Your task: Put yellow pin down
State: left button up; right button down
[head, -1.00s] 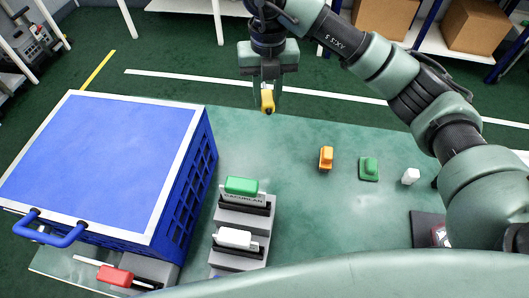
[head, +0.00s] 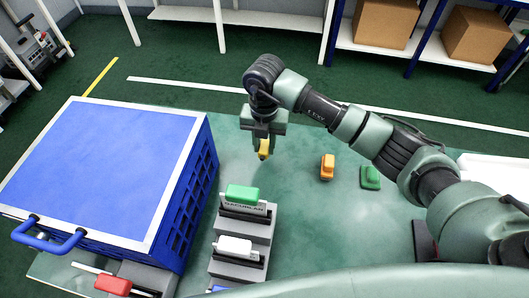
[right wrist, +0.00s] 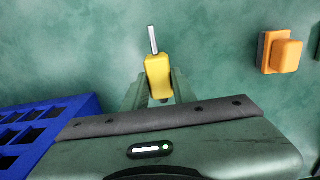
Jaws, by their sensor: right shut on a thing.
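The yellow pin (head: 264,149) is held in my right gripper (head: 263,146), above the green table (head: 300,220). In the right wrist view the yellow pin (right wrist: 158,75) sits between the two fingers, with its pale metal tip pointing away from the gripper. In the head view it hangs from the fingertips and looks clear of the table. My left gripper does not show in either view.
A blue crate (head: 190,205) stands left of the gripper. Grey stepped holders (head: 262,230) carry green, white and red pieces. An orange piece (head: 327,167) and a green piece (head: 370,177) stand to the right. The table between the gripper and the orange piece is bare.

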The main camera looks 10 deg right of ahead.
aim_at(265, 162)
jog(key=shift+f, duration=2.25)
jog(key=shift+f, duration=0.2)
jog(key=c, duration=1.1)
grip_release()
jog(key=shift+c, duration=0.2)
jog(key=shift+r, duration=0.15)
notch_tip(265, 162, up, 12)
jog(key=shift+r+b, duration=0.1)
jog(key=shift+b, duration=0.4)
